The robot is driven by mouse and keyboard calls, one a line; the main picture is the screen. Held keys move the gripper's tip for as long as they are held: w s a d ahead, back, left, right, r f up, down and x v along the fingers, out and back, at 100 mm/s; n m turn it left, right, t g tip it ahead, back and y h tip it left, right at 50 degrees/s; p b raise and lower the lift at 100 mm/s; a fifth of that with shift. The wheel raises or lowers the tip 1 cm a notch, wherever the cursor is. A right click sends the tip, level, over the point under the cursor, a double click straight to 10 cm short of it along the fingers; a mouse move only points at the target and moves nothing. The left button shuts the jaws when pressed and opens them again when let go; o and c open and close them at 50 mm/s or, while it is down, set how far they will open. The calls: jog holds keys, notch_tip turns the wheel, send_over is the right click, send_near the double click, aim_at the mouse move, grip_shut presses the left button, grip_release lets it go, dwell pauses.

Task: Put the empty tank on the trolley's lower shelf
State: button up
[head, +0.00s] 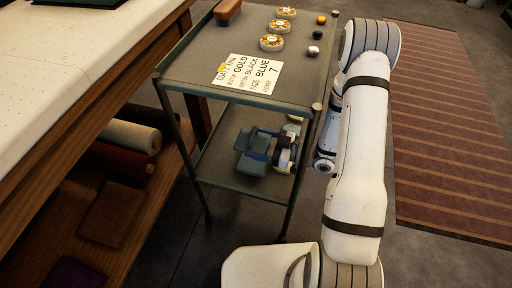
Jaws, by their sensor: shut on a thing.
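The trolley (203,84) is a dark grey-green two-level cart in the middle of the head view. Its lower shelf (222,173) shows below the top, partly behind the posts. My gripper (248,151), with blocky blue-grey jaws, is between the two levels, over the middle to right part of the lower shelf. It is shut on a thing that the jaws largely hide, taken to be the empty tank. I cannot make out the tank's outline, or whether it touches the shelf.
A note card (247,75), a brown case (227,11), several round tins (272,43) and small balls (314,50) lie on the trolley top. Trolley posts stand close to my wrist. A wooden table with fabric rolls (130,136) is at left; a striped rug (450,125) at right.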

jog(key=shift+f, duration=0.9)
jog(key=o, duration=1.6)
jog(key=shift+d+r, duration=0.1)
jog(key=shift+r, duration=0.1)
jog(key=p+v, duration=0.2)
jog(key=v, duration=1)
jog(key=shift+p, duration=0.3)
